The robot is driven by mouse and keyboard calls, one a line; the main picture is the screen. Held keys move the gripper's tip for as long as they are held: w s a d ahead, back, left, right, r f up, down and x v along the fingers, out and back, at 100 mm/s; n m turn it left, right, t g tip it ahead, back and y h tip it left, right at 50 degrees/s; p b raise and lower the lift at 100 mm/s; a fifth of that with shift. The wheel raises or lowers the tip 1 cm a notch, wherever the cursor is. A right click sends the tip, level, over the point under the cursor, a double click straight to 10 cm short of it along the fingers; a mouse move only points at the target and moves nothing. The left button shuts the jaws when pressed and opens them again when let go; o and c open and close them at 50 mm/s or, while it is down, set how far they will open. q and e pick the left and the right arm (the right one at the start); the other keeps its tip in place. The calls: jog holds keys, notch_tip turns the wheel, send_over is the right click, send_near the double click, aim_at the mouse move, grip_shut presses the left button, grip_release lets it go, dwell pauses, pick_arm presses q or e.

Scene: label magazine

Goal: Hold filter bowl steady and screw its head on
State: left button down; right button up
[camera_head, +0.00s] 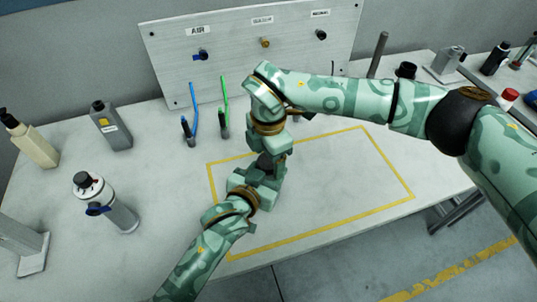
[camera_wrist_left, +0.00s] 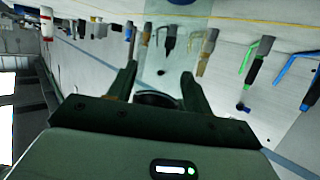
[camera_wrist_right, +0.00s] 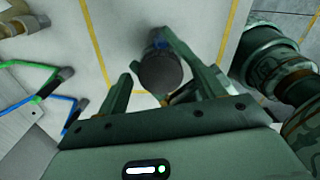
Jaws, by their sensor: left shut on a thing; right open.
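A dark, round-topped cylinder (camera_wrist_right: 160,72) stands inside the yellow-outlined area, between my two grippers; I take it to be the filter bowl with its head, but cannot tell the two parts apart. My left gripper (camera_head: 264,172) is shut on it from the front, low down, and its dark edge shows between the fingers in the left wrist view (camera_wrist_left: 157,98). My right gripper (camera_head: 270,150) points down above it, open. In the right wrist view (camera_wrist_right: 148,65) the cylinder's dark end lies between the fingers, close to the right-hand one. The grippers hide most of it in the head view.
A grey cylinder with a black cap and blue lever (camera_head: 118,215) stands at left, near a grey bottle (camera_head: 110,128) and a beige bottle (camera_head: 32,140). Blue and green hoses (camera_head: 224,105) rise behind, before the AIR panel (camera_head: 235,62). The right half of the yellow-outlined area is clear.

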jog(key=shift+r, duration=2.25)
jog(key=shift+r, duration=0.1)
jog(key=shift+c, duration=0.3)
